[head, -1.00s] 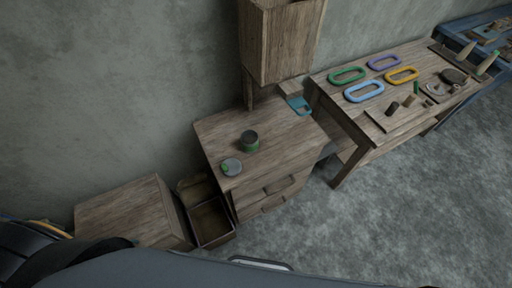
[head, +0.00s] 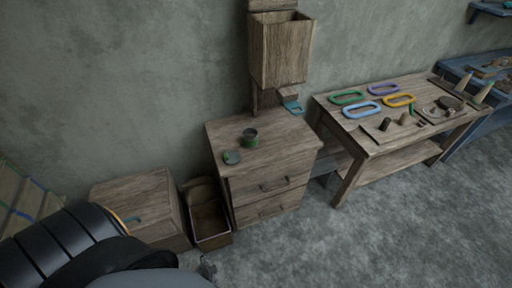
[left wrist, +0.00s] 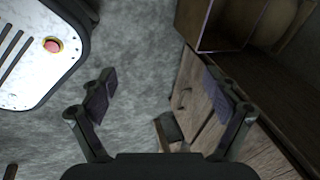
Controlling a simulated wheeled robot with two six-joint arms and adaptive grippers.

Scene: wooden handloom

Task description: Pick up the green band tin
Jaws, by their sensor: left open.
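The green band tin (head: 250,138) is a small dark cylinder with a green band, standing upright on top of the wooden drawer cabinet (head: 225,137). The tin cannot be made out in that view. In the head view a small gripper part (head: 207,268) shows low, below the cabinet and well apart from the tin. My right gripper is not seen.
A wooden box (head: 280,50) is above the cabinet's back. An open bin (head: 211,238) and a low wooden chest (head: 130,190) stand left of the cabinet. A table (head: 375,150) with coloured rings stands right. Floor in front is clear.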

